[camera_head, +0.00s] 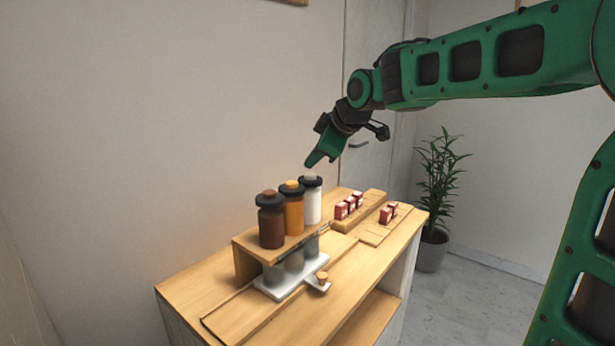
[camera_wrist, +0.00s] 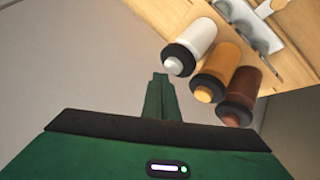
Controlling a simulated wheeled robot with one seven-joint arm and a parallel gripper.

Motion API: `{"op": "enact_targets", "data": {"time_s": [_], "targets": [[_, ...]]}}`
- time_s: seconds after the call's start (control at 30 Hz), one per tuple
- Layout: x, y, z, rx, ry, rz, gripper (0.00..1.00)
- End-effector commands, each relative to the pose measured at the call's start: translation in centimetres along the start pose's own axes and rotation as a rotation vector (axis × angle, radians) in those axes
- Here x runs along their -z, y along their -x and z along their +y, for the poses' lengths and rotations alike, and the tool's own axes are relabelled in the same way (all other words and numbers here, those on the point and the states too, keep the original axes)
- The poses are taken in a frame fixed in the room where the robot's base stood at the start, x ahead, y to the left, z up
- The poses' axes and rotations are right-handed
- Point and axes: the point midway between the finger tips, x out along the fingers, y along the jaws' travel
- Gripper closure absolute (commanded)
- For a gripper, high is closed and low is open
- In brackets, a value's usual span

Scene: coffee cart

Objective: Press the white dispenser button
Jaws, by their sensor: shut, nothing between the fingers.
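The white dispenser (camera_head: 312,206) stands at the right end of a row of three on a wooden stand. Its pale button (camera_head: 310,176) sits on top of a black cap. My green gripper (camera_head: 309,164) is shut and empty, its tip just above this button in the head view. In the wrist view the fingertips (camera_wrist: 160,76) are shut, slightly left of and below the white dispenser's button (camera_wrist: 172,65). A gap shows between tip and button there; no contact is visible. The orange dispenser (camera_head: 293,215) and the brown dispenser (camera_head: 271,227) stand to its left in the head view.
The wooden stand (camera_head: 245,262) is on a wooden cart (camera_head: 320,318). A white tray (camera_head: 275,292) with a small wooden knob (camera_head: 322,277) lies in front. Red-and-white boxes (camera_head: 387,214) sit on wooden holders at right. A potted plant (camera_head: 438,180) stands behind.

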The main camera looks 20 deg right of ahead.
Motion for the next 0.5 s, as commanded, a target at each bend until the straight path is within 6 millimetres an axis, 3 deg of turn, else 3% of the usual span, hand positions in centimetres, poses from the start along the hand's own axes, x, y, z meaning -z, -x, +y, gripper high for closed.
{"op": "enact_targets", "data": {"time_s": [0.5], "targets": [[1.6,2.2,1.7,-0.002,-0.001,0.000,1.00]]}}
